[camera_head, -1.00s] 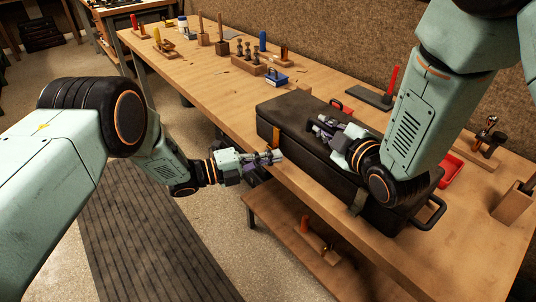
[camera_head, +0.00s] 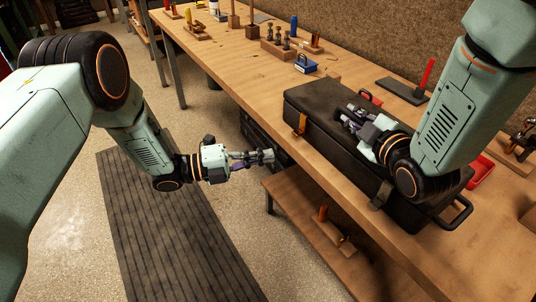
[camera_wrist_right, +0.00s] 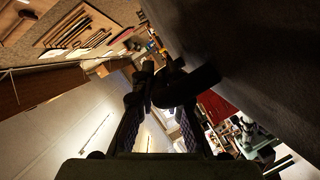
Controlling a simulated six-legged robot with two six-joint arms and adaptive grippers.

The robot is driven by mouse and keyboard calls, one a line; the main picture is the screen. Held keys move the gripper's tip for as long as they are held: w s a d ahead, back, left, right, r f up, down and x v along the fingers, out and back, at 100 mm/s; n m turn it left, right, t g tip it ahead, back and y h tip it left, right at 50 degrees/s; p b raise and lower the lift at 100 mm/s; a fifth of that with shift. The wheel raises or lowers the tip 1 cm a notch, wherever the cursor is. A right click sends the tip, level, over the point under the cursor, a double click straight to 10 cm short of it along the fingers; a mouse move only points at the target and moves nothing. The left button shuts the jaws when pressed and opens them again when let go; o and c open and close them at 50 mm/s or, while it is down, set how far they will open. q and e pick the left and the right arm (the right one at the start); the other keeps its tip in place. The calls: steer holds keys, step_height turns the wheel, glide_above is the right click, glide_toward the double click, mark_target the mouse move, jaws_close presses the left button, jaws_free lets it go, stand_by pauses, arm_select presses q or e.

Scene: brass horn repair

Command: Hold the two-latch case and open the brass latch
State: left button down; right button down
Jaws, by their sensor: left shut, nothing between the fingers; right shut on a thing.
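The black two-latch case (camera_head: 312,98) lies closed along the bench's front edge. Its brass latch (camera_head: 300,124) is on the front side near the left end; I cannot tell whether it is undone. A darker latch (camera_head: 381,194) is nearer the right end. My left gripper (camera_head: 270,156) is shut and empty, left of and below the brass latch, apart from the case. My right gripper (camera_head: 352,115) is over the case top, shut on a dark rounded part like a handle; in the right wrist view this part (camera_wrist_right: 188,88) sits between the fingers beside the large dark case surface (camera_wrist_right: 250,45).
A lower shelf (camera_head: 300,205) juts out below. Floor space is free around my left gripper.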

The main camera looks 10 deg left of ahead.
steer(key=c, duration=1.3)
jaws_free()
